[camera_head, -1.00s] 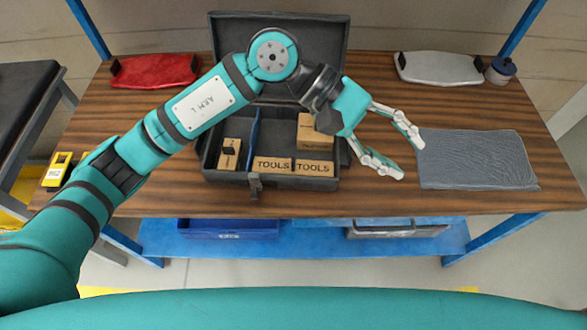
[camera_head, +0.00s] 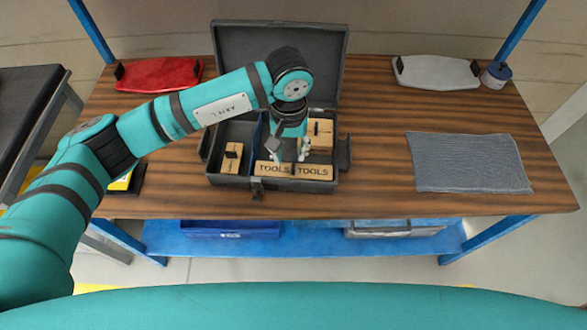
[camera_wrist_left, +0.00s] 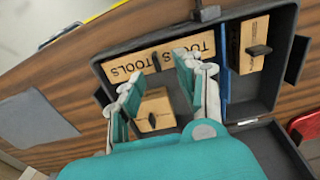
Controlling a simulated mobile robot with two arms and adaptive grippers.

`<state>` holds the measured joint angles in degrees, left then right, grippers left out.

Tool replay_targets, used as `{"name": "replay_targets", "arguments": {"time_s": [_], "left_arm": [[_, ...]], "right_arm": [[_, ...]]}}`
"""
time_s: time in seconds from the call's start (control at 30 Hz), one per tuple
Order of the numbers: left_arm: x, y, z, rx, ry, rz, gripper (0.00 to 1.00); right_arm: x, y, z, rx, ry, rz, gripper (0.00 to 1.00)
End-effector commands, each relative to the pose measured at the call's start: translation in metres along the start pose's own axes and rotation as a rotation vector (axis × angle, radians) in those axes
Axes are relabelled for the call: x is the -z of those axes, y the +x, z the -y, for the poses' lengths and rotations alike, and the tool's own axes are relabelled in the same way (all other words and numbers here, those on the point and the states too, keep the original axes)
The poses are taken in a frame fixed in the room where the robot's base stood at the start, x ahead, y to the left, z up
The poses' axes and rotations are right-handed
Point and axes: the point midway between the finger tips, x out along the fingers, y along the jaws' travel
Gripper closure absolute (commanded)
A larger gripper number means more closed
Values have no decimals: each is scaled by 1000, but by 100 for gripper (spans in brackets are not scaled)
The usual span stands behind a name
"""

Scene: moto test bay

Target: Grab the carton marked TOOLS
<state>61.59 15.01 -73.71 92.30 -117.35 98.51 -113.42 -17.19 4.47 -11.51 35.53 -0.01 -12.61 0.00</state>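Two tan cartons marked TOOLS lie side by side along the front of the open dark toolbox (camera_head: 222,181): a left one (camera_head: 272,169) and a right one (camera_head: 314,172). In the left wrist view they show as the near-finger carton (camera_wrist_left: 192,46) and the other TOOLS carton (camera_wrist_left: 125,66). My left gripper (camera_head: 290,152) points down into the toolbox, just behind the two cartons. Its fingers (camera_wrist_left: 160,88) are spread with nothing held between them. Whether a fingertip touches a carton is unclear. My right gripper is not in view.
Another carton with a dark handle (camera_head: 232,157) sits in the left compartment, beyond a blue divider (camera_wrist_left: 222,70). The toolbox lid (camera_head: 240,60) stands open. A grey mat (camera_head: 470,162) lies to the right.

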Motion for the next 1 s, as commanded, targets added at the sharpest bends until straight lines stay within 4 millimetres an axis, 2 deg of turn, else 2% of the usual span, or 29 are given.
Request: {"name": "replay_targets", "arguments": {"time_s": [0.3,0.43,0.6,0.87,1.0], "left_arm": [[2,24,-3,-1,0,4,64],[6,43,-8,-1,-3,6,64],[7,65,-7,-1,-1,3,64],[8,69,-8,-1,1,0,64],[8,69,-8,-1,0,0,81]], "right_arm": [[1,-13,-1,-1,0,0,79],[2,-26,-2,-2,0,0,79],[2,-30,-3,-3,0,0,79],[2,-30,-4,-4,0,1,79],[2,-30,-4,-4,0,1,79]]}}
